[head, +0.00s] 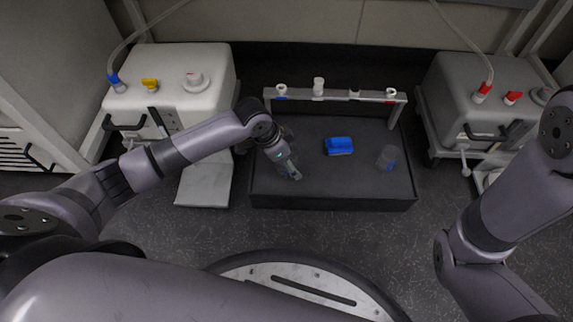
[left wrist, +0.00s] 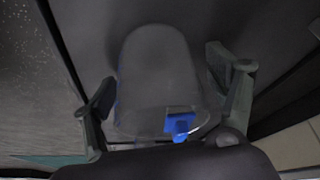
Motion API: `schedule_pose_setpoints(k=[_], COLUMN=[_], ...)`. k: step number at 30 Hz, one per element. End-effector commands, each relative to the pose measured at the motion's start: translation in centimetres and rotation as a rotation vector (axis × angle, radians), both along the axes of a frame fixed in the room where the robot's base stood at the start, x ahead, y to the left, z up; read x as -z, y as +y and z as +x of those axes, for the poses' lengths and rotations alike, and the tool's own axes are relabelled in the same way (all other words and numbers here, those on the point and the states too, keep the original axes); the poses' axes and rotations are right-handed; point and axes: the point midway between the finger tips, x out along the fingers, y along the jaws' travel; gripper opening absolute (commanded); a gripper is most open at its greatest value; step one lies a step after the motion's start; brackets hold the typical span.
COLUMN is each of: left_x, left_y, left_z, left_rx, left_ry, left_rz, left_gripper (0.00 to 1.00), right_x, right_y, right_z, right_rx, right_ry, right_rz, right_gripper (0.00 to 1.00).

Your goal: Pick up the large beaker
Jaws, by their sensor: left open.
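A large clear beaker (left wrist: 158,75) with a blue mark on its side fills the middle of the left wrist view. My left gripper (left wrist: 163,82) is open, with one finger on each side of the beaker; I cannot tell whether either touches it. In the head view my left gripper (head: 289,167) is over the left part of the dark table (head: 330,187), and it and the arm mostly hide that beaker. Another clear beaker (head: 387,156) with a blue mark stands at the table's right. My right arm shows at the right, but its gripper is out of frame.
A blue object (head: 339,145) lies mid-table. A rack (head: 336,95) with several small vessels spans the table's back. A white machine (head: 172,84) stands at left and a grey one (head: 478,98) at right. The table's front middle is clear.

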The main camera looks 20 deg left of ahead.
Motion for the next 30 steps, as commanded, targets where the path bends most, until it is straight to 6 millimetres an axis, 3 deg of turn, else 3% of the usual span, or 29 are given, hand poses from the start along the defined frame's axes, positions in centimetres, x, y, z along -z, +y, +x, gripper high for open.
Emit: schedule_pose_setpoints(k=[5,30], left_x=[-0.15,-0.13], left_y=[0.0,0.01], left_z=[0.03,0.0], left_rx=[0.0,0.0], left_ry=[0.0,0.0], left_rz=[0.0,0.0], left_gripper=[0.79,0.26], right_x=[-0.11,-0.11], right_y=[0.01,0.01], right_z=[-0.01,-0.03], right_rx=[0.0,0.0], right_ry=[0.0,-0.001], right_rz=[0.0,-0.001], right_gripper=[0.51,0.51])
